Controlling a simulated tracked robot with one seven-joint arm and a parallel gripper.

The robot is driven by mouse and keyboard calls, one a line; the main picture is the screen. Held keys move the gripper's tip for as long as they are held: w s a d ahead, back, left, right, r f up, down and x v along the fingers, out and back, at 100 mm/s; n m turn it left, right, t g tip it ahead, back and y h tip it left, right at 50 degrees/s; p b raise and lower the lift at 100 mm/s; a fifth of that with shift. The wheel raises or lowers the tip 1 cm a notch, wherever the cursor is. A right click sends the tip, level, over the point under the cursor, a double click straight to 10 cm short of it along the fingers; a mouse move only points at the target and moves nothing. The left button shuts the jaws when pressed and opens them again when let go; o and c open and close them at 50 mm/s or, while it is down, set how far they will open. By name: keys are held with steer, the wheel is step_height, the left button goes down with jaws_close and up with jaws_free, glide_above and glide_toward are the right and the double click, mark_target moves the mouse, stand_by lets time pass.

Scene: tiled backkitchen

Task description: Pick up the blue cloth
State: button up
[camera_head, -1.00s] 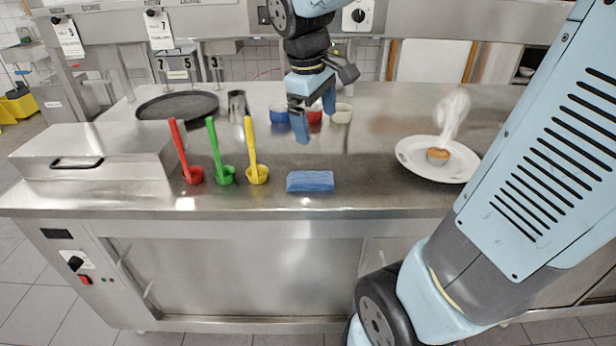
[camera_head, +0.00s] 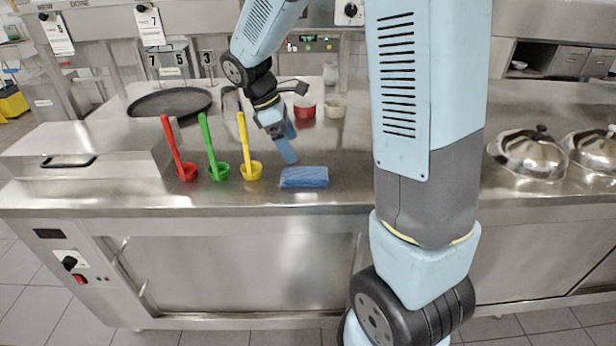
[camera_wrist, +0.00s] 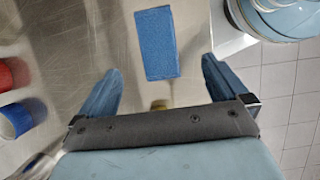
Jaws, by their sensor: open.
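The blue cloth (camera_head: 304,177) is a flat rectangular block lying on the steel counter near its front edge. It also shows in the wrist view (camera_wrist: 156,43), upper middle, ahead of my fingertips and between their lines. My gripper (camera_head: 287,143) is above the counter, just behind and left of the cloth in the head view. In the wrist view my gripper (camera_wrist: 158,80) has its two blue fingers wide apart with nothing between them. It does not touch the cloth.
Red, green and yellow ladles (camera_head: 247,150) stand left of the cloth. A red bowl (camera_head: 305,108) and a cream bowl (camera_head: 335,107) sit behind. Metal domed lids (camera_head: 532,155) are at the right. A black round pan (camera_head: 170,103) lies at the back left. Counter around the cloth is clear.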

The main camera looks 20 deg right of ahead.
glide_above(305, 174)
steer(key=a, duration=0.2)
steer(key=f, duration=0.4)
steer(key=shift+w+a+f, duration=0.1)
steer(key=shift+w+f, duration=0.1)
steer(key=shift+w, duration=0.05)
steer(key=shift+w+x, duration=0.15)
steer(key=shift+x, duration=1.1)
steer(key=shift+w+x, duration=0.15)
steer(key=shift+x, duration=1.15)
steer(key=shift+a+f, duration=0.1)
steer(key=shift+a, duration=0.1)
steer(key=c, duration=1.1)
steer(key=shift+c, duration=0.2)
